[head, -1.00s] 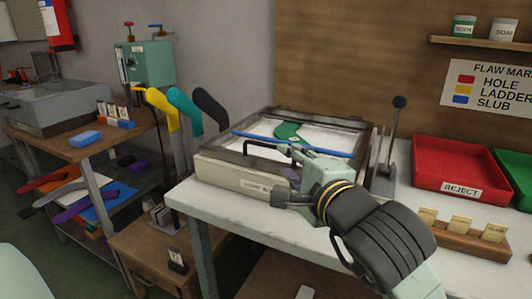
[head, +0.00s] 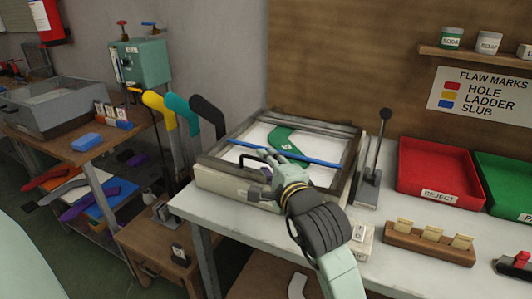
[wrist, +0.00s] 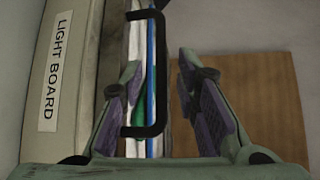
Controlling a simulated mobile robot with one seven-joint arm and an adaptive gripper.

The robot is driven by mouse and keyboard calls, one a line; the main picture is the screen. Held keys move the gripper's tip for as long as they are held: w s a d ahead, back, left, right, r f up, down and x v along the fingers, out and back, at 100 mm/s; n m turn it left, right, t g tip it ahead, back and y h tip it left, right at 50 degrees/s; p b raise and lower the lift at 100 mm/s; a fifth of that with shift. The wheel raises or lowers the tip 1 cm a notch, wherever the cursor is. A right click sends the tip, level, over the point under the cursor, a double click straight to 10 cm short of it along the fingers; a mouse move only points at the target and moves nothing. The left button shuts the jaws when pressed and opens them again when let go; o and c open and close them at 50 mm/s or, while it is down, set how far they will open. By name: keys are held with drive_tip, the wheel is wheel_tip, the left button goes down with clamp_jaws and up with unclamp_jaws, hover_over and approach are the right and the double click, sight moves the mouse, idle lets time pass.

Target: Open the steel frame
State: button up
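The steel frame (head: 352,172) lies flat, closed over the white face of the light board (head: 228,187). A green sock shape (head: 281,139) and a blue strip (head: 310,160) lie within the frame's outline. The frame's black handle (head: 245,158) stands at its front edge. My gripper (head: 270,172) is at this front edge, close to the handle. In the wrist view my gripper (wrist: 165,95) is open, and the handle (wrist: 157,75) shows between the fingers, nearer the left one. I cannot tell whether a finger touches it.
A black upright lever (head: 379,145) stands right of the board. Further right are the red reject tray (head: 440,170), a green tray (head: 505,180) and a wooden card holder (head: 430,247). Yellow, teal and black sock forms (head: 207,115) stand close on the left.

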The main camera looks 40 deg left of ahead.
drive_tip(key=shift+x, duration=0.8)
drive_tip(key=shift+c, duration=0.3)
clamp_jaws()
